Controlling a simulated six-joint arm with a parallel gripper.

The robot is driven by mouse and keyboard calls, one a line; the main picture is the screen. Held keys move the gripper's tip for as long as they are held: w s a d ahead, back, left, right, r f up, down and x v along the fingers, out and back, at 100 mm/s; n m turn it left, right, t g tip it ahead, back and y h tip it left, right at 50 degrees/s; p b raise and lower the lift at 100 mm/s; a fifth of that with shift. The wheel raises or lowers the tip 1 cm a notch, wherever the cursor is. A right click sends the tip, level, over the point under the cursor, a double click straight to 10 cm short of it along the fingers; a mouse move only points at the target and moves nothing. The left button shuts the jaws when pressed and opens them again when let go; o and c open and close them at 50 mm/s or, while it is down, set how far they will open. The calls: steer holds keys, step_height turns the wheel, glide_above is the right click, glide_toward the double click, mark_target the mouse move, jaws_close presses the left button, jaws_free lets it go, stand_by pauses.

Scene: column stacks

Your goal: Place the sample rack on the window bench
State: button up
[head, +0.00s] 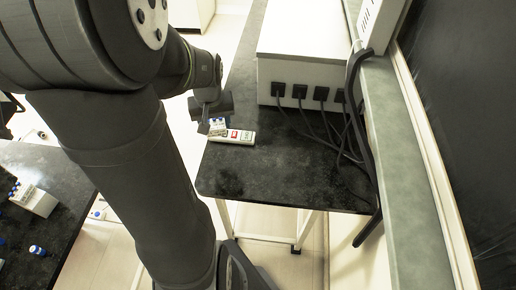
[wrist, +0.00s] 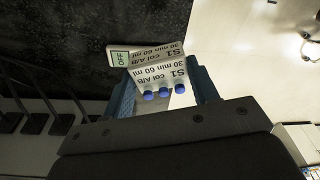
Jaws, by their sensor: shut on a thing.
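My gripper (head: 211,116) is shut on a small white sample rack (head: 218,126) at the left edge of the black-topped window bench (head: 270,178). In the wrist view the rack (wrist: 158,73) sits between the two blue fingers of my gripper (wrist: 164,92). Its label reads S1, 30 min 60 ml, col A/B, and blue caps show on it. A flat white label plate (head: 240,136) with a red patch lies on the bench right beside the rack. In the wrist view this plate (wrist: 150,53) carries the same text and a green OFF panel. I cannot tell whether the rack touches the bench.
A large white box (head: 305,45) with several black plugs and cables (head: 340,135) fills the bench's back part. Another black bench at the left holds a white rack (head: 34,199) and a loose blue-capped vial (head: 37,250).

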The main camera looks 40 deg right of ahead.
steer(key=s+d+m, duration=0.2)
steer(key=s, duration=0.6)
steer(key=s+d+m, duration=0.2)
steer(key=s, duration=0.6)
steer(key=w+a+f, duration=0.1)
steer(key=w+f, duration=0.1)
steer(key=w, duration=0.1)
steer(key=w+a+f, duration=0.1)
steer(key=w+f, duration=0.2)
steer(key=w, duration=0.1)
steer(key=w+a+f, duration=0.2)
steer(key=w+f, duration=0.1)
steer(key=shift+w, duration=0.3)
steer(key=shift+f, duration=2)
steer(key=shift+f, duration=0.15)
steer(key=o, duration=1)
step_height(320, 180, up, 12)
steer(key=s+a, duration=0.1)
steer(key=shift+s+a, duration=0.15)
